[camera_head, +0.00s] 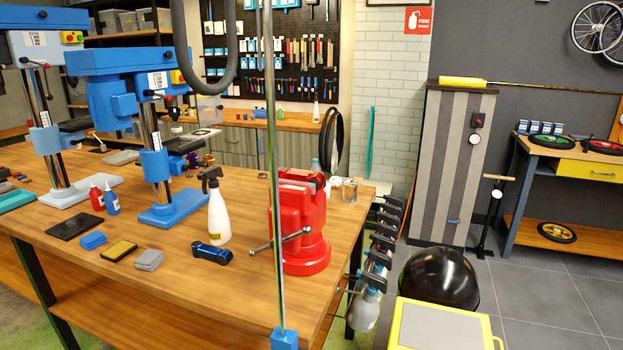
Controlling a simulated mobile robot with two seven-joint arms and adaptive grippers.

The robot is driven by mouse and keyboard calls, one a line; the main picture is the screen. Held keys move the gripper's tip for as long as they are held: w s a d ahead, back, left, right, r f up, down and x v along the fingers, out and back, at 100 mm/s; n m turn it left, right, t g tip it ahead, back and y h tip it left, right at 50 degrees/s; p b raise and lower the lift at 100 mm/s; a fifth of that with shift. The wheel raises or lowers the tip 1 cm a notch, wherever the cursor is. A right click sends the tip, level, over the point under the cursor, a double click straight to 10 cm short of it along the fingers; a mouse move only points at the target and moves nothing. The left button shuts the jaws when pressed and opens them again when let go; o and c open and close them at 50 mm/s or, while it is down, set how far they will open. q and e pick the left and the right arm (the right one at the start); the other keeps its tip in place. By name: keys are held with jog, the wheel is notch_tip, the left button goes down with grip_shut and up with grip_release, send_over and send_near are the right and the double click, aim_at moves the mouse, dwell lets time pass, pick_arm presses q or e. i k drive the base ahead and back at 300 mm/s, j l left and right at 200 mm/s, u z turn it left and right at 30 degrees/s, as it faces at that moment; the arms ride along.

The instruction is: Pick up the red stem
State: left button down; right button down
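I see no part that I can clearly tell as a red stem. A dark blue part shaped like a stem (211,253) lies on the wooden workbench (190,300), left of the red vise (303,225). The vise is bolted or set near the bench's right end. A small red bottle (96,196) stands further left on the bench. Neither of my grippers shows in this view.
A white spray bottle (218,212) and blue drill presses (160,200) stand on the bench. A thin metal pole (270,130) rises in front of it. A black dome (440,277) and a yellow-framed grey-topped object (445,328) are at lower right. Grey floor lies open further right.

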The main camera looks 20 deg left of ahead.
aim_at(318, 178)
jog(key=i+j+u, duration=0.25)
jog(key=j+u, duration=0.15)
jog(key=i+j+u, duration=0.3)
jog(key=j+u, duration=0.15)
jog(key=i+j+z, duration=0.2)
jog(key=z, duration=0.25)
jog(key=i+j+z, duration=0.15)
jog(key=j+z, duration=0.25)
